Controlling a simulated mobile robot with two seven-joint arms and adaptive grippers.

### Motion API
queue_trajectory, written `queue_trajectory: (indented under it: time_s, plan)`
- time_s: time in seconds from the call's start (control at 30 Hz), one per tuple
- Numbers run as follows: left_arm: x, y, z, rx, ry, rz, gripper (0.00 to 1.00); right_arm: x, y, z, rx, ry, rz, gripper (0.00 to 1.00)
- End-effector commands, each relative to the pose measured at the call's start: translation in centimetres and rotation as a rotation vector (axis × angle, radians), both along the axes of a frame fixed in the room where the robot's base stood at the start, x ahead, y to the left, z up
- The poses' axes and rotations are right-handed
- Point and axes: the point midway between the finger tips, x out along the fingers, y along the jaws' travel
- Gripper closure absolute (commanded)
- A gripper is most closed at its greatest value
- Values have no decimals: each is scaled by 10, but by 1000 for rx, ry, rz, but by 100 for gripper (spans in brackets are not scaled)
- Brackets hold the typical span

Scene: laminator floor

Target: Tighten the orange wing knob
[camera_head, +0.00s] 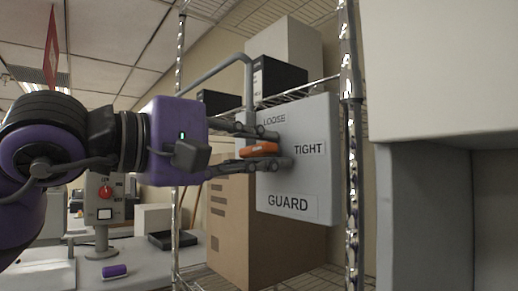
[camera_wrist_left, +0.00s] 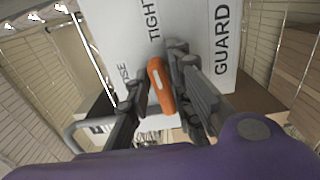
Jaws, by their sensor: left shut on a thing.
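The orange wing knob (camera_head: 259,149) is on the front of a light grey guard panel (camera_head: 310,190) marked LOOSE at the top, TIGHT at the right and GUARD below. The wing lies nearly level in the head view, pointing toward the TIGHT label. My left gripper (camera_head: 268,149) reaches in from the left with its fingers above and below the wing. In the left wrist view the knob (camera_wrist_left: 160,86) sits between the dark fingers (camera_wrist_left: 158,88), which are shut on it. The knob's base is hidden. My right gripper is not in view.
The panel is at a chrome wire rack with an upright post (camera_head: 351,150) close on its right. A cardboard box (camera_head: 230,225) stands behind it, and black binders (camera_head: 278,78) are above. A grey cabinet (camera_head: 425,215) fills the right side. A purple cylinder (camera_head: 115,271) lies on the table at lower left.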

Motion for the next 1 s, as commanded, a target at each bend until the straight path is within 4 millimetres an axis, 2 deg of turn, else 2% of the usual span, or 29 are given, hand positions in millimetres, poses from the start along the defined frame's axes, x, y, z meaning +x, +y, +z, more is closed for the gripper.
queue_trajectory:
  time_s: [0.03,0.83,0.87,0.93,1.0]
  plan:
    - [0,-3,-11,20,13,-5,100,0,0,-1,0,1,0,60]
    - [0,-3,-12,35,-8,-6,100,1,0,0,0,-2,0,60]
    - [0,-3,-12,35,-6,-6,76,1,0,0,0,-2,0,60]
    - [0,-3,-12,35,-8,-6,69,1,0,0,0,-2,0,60]
    - [0,-3,-10,33,-10,-5,69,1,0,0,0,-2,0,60]
